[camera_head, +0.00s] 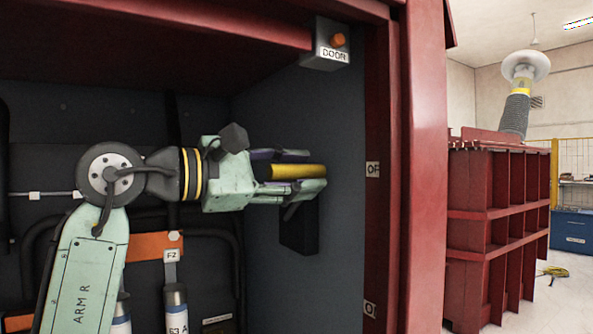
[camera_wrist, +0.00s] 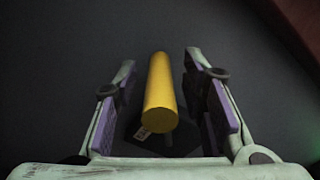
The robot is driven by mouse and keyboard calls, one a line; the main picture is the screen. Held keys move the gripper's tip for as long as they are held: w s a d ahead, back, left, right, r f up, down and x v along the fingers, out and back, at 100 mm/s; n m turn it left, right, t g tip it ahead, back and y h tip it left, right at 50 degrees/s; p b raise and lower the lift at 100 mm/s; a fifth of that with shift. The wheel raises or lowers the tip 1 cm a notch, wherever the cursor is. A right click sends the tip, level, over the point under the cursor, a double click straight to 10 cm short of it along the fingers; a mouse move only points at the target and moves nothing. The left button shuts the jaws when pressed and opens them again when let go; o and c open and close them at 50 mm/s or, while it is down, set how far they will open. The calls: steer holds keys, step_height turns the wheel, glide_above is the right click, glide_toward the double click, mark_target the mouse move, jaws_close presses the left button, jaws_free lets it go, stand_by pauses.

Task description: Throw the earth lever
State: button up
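The earth lever shows as a yellow cylindrical handle (camera_head: 298,172) on a dark mount (camera_head: 299,232) at the cabinet's right inner wall. In the wrist view the yellow handle (camera_wrist: 160,92) lies between the two purple-padded fingers, with a visible gap on each side. My gripper (camera_head: 300,172) is open around the handle, and it also shows open in the wrist view (camera_wrist: 163,100). The lever's lower part is mostly hidden in the wrist view.
The red cabinet frame (camera_head: 425,170) stands close on the right, and a box marked DOOR (camera_head: 326,45) hangs above. An orange bracket (camera_head: 155,245) and cylinders (camera_head: 176,308) are below my arm. A red transformer tank (camera_head: 497,225) stands outside.

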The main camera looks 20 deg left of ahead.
steer(key=shift+c, duration=0.6)
jaws_close()
